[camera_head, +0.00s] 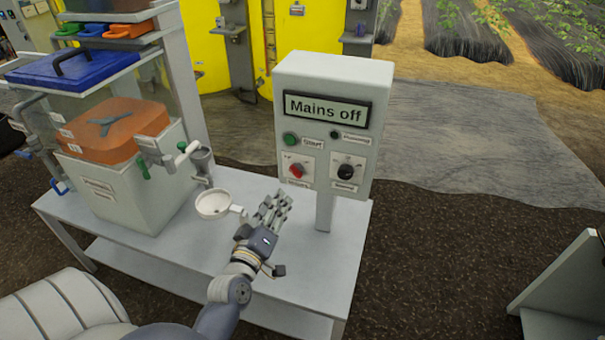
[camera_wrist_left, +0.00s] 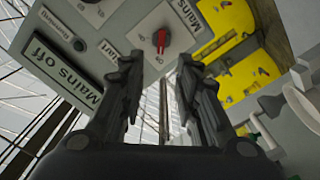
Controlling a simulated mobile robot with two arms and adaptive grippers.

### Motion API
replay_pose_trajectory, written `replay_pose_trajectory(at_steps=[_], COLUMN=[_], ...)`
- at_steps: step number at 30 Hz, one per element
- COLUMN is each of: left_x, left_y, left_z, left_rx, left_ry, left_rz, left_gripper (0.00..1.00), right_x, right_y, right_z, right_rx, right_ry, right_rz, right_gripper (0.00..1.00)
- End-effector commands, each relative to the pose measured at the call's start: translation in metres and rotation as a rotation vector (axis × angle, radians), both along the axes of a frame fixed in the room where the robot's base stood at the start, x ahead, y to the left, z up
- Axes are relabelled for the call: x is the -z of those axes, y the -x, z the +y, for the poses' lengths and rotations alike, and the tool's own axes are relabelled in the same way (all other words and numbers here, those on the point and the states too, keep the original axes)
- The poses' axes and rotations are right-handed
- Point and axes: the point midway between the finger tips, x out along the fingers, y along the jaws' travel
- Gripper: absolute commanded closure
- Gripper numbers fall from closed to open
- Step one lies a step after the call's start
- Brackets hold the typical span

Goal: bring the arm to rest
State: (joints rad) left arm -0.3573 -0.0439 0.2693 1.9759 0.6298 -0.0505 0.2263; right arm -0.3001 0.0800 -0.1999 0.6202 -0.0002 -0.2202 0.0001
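My left gripper (camera_head: 273,208) is over the grey bench, just left of the control box post, with its fingers pointing toward the box. In the left wrist view its two fingers (camera_wrist_left: 155,95) stand apart with nothing between them. The control box (camera_head: 333,75) is upright and its display (camera_head: 327,108) reads "Mains off". It carries a green button (camera_head: 290,138), a red rotary switch (camera_head: 297,170) and a black rotary knob (camera_head: 346,171). In the left wrist view the red switch (camera_wrist_left: 161,40) lies beyond the fingertips, apart from them. My right gripper is out of view.
A grey-white structure (camera_head: 560,285) stands at the right. Dark ground between is clear.

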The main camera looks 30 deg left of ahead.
Motion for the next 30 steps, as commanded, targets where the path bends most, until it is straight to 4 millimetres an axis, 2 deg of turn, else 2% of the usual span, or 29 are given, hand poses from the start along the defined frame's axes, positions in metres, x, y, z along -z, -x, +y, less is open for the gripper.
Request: replay_pose_trajectory(at_steps=[5,7,8,11,14,16,18,20,21,24,26,27,29,30], left_x=[0.0,0.007,0.013,0.051,0.113,0.164,0.214,0.254,0.281,0.343,0.378,0.4,0.43,0.448], left_y=[0.0,-0.001,-0.001,-0.003,0.001,0.01,0.025,0.041,0.054,0.096,0.125,0.147,0.181,0.206], left_z=[0.0,-0.002,-0.003,-0.014,-0.033,-0.049,-0.066,-0.08,-0.088,-0.109,-0.118,-0.123,-0.13,-0.133], left_rx=[0.0,0.004,0.008,0.033,0.083,0.131,0.182,0.23,0.264,0.357,0.416,0.457,0.523,0.566], left_ry=[-0.001,-0.003,-0.005,-0.025,-0.061,-0.099,-0.137,-0.175,-0.199,-0.267,-0.309,-0.339,-0.386,-0.417], left_rz=[0.002,0.014,0.027,0.107,0.239,0.348,0.456,0.547,0.608,0.759,0.848,0.907,0.995,1.052], left_gripper=[0.7,0.7,0.7,0.7,0.7,0.7,0.7,0.7,0.7,0.7,0.7,0.7,0.7,0.7], right_x=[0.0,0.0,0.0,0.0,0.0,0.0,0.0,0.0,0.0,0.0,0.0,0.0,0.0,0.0], right_y=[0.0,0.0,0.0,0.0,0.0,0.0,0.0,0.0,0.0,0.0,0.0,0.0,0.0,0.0], right_z=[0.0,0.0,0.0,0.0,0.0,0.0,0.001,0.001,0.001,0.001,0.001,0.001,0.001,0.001], right_rx=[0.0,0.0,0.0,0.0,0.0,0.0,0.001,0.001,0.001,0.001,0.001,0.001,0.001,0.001], right_ry=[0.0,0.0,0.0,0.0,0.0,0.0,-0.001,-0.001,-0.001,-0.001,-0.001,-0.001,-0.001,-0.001], right_rz=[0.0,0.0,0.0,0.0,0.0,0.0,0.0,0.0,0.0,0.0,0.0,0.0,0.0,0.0], right_gripper=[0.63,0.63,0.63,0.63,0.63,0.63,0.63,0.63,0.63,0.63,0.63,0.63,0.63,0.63])
